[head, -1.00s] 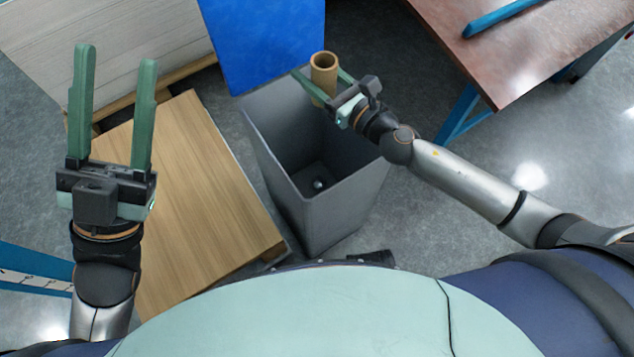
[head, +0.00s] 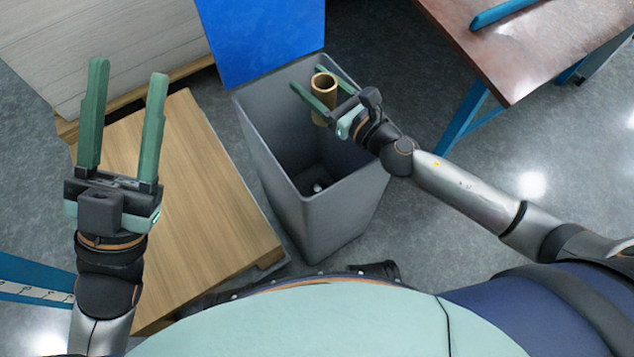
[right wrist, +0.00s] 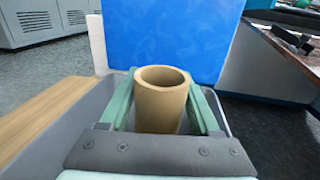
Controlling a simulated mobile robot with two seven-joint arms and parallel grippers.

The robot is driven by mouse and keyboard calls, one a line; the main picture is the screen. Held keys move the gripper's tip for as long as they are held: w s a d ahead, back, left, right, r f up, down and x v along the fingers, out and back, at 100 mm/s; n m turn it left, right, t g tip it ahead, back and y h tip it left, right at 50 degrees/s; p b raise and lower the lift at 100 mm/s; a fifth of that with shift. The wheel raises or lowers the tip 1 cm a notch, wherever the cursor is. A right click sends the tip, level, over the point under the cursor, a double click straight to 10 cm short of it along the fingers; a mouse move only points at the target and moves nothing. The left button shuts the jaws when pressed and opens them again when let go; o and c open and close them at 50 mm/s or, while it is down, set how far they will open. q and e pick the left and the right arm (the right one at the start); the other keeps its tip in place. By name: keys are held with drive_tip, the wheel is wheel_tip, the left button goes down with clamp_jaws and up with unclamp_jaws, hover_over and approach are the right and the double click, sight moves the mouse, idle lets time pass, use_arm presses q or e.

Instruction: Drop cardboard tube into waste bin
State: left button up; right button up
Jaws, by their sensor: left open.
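The brown cardboard tube (head: 325,85) is upright between the fingers of my right gripper (head: 327,92), which is shut on it. The tube is over the far part of the grey waste bin's opening. The open-topped waste bin (head: 340,215) stands on the floor. In the right wrist view the tube (right wrist: 160,105) shows its hollow top end, with a green finger on each side; its lower end is hidden. My left gripper (head: 125,125) is open and empty, above a wooden pallet or board.
The wooden board (head: 200,200) lies left of the bin. A blue panel (head: 265,40) stands behind the bin, beside a pale stack (head: 100,45). A brown-topped table (head: 530,60) with blue legs is at the right. A small object lies at the bin's bottom.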

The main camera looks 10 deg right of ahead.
drive_tip(key=o, duration=0.4)
drive_tip(key=shift+c, duration=0.2)
drive_tip(key=b+v, duration=0.1)
drive_tip(key=v, duration=0.9)
drive_tip(key=shift+s+d+f+b, duration=0.1)
drive_tip(key=shift+s+f+b, duration=0.1)
drive_tip(key=shift+b, duration=0.1)
drive_tip(key=shift+b+v, duration=0.4)
drive_tip(key=shift+v, duration=0.6)
drive_tip(key=shift+r, duration=0.2)
